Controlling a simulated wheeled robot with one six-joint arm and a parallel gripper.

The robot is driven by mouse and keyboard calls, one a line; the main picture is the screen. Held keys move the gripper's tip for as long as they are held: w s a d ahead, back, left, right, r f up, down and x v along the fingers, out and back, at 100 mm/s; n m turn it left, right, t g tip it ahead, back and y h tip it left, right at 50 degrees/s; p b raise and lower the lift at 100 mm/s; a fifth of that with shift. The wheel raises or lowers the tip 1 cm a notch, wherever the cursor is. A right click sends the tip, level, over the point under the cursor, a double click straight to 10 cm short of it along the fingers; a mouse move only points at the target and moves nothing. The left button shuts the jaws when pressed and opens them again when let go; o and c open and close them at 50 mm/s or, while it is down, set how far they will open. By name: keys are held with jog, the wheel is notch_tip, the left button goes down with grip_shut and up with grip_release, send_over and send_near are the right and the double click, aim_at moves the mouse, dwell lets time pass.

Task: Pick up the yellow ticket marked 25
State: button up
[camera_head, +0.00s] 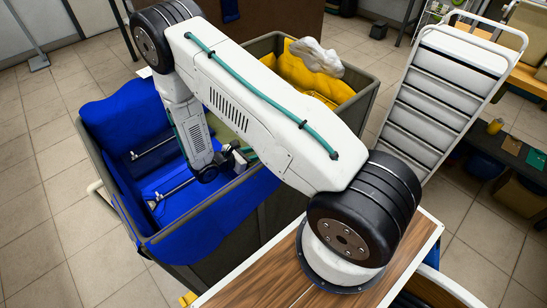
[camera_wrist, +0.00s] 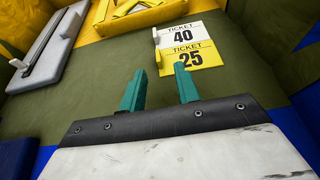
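The yellow ticket marked 25 (camera_wrist: 193,59) lies on an olive-green surface (camera_wrist: 85,90) in the wrist view. A white ticket marked 40 (camera_wrist: 178,34) adjoins its upper edge. My gripper (camera_wrist: 160,80) has two teal fingers standing apart with nothing between them. The right fingertip is close to the yellow ticket's lower left edge in the picture; I cannot tell if they touch. In the head view my arm reaches down into a grey bin (camera_head: 261,215), and I cannot make out the ticket there.
The bin has a blue lining or bag (camera_head: 120,112) and a yellow one (camera_head: 318,58) with a crumpled white item (camera_head: 317,55). A white slatted rack (camera_head: 440,95) is at right.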

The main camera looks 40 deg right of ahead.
jog(key=x, duration=0.6)
jog(key=shift+w+d, duration=0.15)
jog(key=shift+w, duration=0.05)
grip_shut()
